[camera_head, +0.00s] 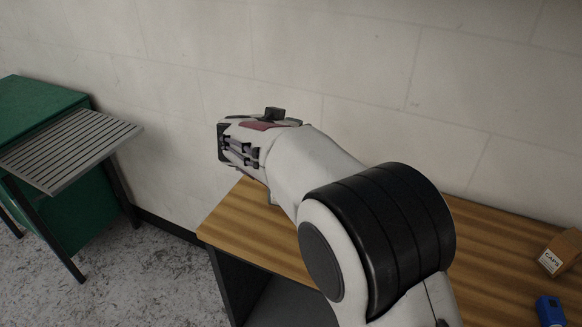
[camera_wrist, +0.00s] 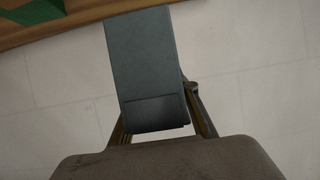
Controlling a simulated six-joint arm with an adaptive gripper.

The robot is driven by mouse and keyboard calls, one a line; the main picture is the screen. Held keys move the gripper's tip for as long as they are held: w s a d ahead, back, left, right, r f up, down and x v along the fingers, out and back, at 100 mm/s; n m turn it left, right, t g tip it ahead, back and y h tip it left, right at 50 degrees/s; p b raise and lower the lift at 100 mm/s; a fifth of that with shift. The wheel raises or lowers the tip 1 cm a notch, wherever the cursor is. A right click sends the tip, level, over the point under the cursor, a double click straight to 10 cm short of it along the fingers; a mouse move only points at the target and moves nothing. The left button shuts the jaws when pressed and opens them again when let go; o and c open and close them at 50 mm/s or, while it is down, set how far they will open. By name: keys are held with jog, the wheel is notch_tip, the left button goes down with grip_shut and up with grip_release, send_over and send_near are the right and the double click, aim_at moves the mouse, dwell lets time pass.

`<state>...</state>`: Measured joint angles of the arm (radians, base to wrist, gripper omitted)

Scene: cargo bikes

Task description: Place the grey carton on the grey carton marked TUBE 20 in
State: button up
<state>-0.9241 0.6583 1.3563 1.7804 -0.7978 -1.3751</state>
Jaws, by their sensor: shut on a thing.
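A grey carton (camera_wrist: 145,55) is in my gripper (camera_wrist: 158,108) in the wrist view. The carton is a long flat-sided box that reaches from the jaws to the upper edge of that view. My gripper is shut on it, with a finger visible at its right side and part of another at its lower left. In the head view the wrist end of my arm is raised in front of the wall, above the far left end of the wooden table. The held carton cannot be made out there. No carton marked TUBE 20 in shows in either view.
The wooden table (camera_head: 240,215) runs along the wall (camera_head: 350,70). A brown carton marked CAPS (camera_head: 556,258) and a blue object (camera_head: 550,310) are at its right. A green cabinet (camera_head: 40,100) with a grey slatted shelf (camera_head: 70,148) stands left, across a floor gap.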

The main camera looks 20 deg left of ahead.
jog(key=shift+f, duration=1.95)
jog(key=shift+f, duration=0.1)
jog(key=shift+f, duration=2.4)
jog(key=shift+f, duration=0.15)
jog(key=o, duration=1.2)
jog(key=shift+s, duration=0.1)
jog(key=v, duration=1.2)
